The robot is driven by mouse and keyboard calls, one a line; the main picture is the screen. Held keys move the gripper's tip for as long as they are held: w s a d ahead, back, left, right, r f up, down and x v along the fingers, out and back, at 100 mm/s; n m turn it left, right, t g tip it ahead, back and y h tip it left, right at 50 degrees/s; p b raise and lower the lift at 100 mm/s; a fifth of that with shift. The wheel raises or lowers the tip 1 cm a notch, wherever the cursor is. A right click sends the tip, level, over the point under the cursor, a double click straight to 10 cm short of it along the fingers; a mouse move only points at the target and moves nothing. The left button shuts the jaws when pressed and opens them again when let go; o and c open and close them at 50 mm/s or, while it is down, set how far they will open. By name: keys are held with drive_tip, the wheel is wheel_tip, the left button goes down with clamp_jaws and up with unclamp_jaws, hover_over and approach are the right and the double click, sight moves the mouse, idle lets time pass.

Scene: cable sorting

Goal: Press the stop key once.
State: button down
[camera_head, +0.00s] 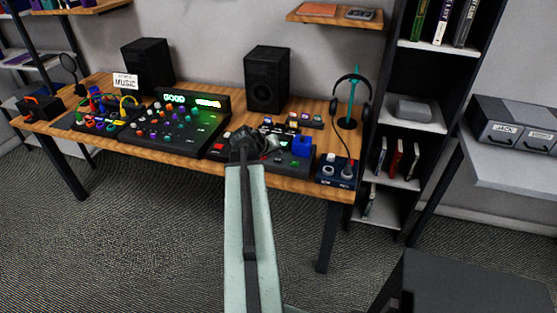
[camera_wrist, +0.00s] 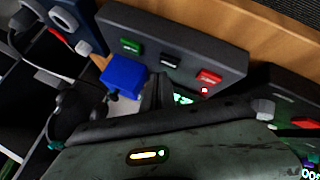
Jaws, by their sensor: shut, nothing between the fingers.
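A dark control panel (camera_wrist: 215,38) carries a green key (camera_wrist: 130,46), a black key (camera_wrist: 170,61) and a red key (camera_wrist: 208,77) in a row in the wrist view. A small red light glows beside the red key. The key labels are too small to read, so I cannot tell which one is the stop key. My gripper (camera_wrist: 165,80) is shut and empty, its tip close to the black and red keys; I cannot tell if it touches. In the head view my gripper (camera_head: 240,138) hides part of the panel (camera_head: 285,157).
A blue block (camera_wrist: 123,76) stands on or by the panel. The mixer (camera_head: 180,122) with many knobs is to the left in the head view. A knob box (camera_head: 337,172), headphones (camera_head: 362,92) and a speaker (camera_head: 268,80) stand around on the wooden desk.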

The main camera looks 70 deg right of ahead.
sight(277, 161)
drive_tip(key=shift+f+b, duration=0.3)
drive_tip(key=shift+f, duration=0.05)
drive_tip(key=shift+f+b, duration=0.4)
idle(0.4)
drive_tip(key=shift+r, duration=0.1)
drive_tip(key=shift+r+p, duration=0.75)
drive_tip(key=shift+p, duration=0.1)
wheel_tip(277, 161, up, 5)
drive_tip(key=p, duration=0.5)
drive_tip(key=shift+r, duration=0.1)
idle(0.5)
